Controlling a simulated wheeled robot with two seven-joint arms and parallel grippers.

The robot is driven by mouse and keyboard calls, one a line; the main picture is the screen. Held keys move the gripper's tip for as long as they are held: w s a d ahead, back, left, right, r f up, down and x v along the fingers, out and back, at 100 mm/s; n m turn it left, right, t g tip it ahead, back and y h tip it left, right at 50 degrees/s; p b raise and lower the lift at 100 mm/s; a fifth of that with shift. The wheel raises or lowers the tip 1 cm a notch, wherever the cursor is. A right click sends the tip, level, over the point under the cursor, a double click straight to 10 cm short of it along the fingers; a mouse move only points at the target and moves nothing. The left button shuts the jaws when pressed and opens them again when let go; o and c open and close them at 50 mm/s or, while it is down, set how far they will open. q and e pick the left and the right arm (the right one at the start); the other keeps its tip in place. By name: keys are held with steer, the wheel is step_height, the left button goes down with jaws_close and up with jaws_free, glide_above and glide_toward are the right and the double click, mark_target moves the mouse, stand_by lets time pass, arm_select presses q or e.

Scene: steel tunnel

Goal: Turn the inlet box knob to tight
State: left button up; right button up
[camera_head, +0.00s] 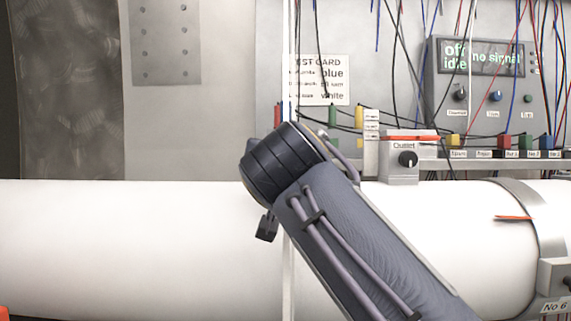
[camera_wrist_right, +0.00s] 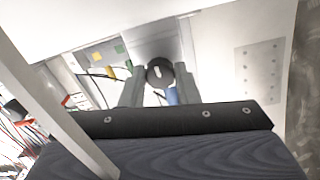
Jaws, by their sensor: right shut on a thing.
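The inlet box (camera_wrist_right: 150,48) shows in the right wrist view as a grey box with a round black knob (camera_wrist_right: 160,72) bearing a pale mark. My right gripper (camera_wrist_right: 159,80) has its two grey fingers on either side of this knob and is shut on it. In the head view my right arm comes in from the lower right and hides the inlet box, its knob and the fingertips. The knob's setting cannot be read.
A similar box labelled Outlet (camera_head: 398,171) with a black knob (camera_head: 408,159) stands right of my arm. A large white pipe (camera_head: 120,250) runs across the front. A panel reading "off idle" and "no signal" (camera_head: 483,58) and many hanging wires are behind. A thin pale post stands near my wrist.

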steer(key=shift+f, duration=0.15)
stand_by(0.3)
steer(key=o, duration=1)
steer(key=shift+c, duration=0.2)
steer(key=s+b, duration=0.1)
steer(key=s, duration=0.6)
steer(key=shift+s, duration=0.4)
